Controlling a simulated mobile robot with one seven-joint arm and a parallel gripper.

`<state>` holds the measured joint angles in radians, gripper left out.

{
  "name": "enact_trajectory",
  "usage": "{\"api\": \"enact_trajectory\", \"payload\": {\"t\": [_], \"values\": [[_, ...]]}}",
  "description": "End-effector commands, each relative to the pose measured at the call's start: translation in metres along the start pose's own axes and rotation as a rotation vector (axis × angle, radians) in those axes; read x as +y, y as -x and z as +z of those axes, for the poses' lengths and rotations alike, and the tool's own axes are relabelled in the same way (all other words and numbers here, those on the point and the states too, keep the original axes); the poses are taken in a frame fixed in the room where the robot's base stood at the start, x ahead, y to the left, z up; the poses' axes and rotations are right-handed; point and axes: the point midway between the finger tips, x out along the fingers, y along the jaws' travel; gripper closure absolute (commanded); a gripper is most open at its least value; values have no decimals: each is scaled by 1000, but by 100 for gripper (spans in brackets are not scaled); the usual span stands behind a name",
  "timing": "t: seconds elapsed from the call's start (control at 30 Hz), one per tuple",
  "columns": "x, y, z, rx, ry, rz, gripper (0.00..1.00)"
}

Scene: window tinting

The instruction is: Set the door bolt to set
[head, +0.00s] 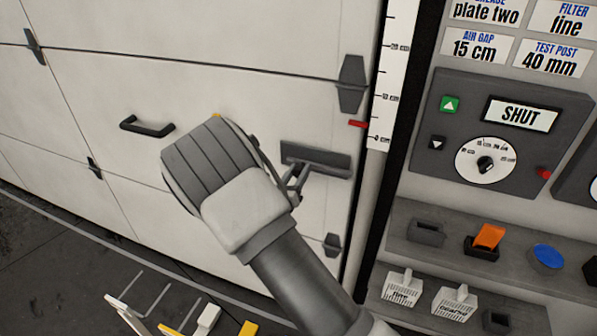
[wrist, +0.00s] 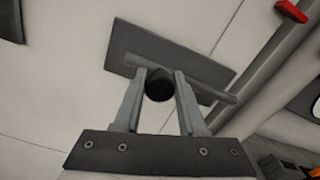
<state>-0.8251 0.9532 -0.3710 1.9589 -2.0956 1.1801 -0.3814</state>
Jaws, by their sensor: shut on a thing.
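The door bolt (head: 325,158) is a dark grey plate with a rod, mounted low on the right part of the white panelled door (head: 230,95). In the wrist view the bolt's plate (wrist: 150,45) lies slanted behind my fingers, and its rod reaches out to the right. My gripper (head: 297,178) is at the bolt, and in the wrist view (wrist: 160,88) its two fingers stand on either side of the round dark end of the bolt's knob. It is shut on that knob. My wrist hides part of the door left of the bolt.
A red mark (head: 358,124) is at the door's right edge, beside a white scale strip (head: 396,70). A control panel (head: 515,125) reading SHUT is at the right, above shelves with small items. A black handle (head: 147,126) is on the door. Loose items lie at the bottom.

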Motion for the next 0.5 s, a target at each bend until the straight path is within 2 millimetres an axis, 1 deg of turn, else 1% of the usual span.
{"api": "enact_trajectory", "payload": {"t": [0.07, 0.3, 0.4, 0.5], "values": [[-5, 0, -2, 2, 1, 0, 100], [-44, 0, -15, 4, 4, -3, 100], [-51, 0, -18, 3, 2, -1, 100], [-53, 0, -18, 3, 2, -2, 100]]}}
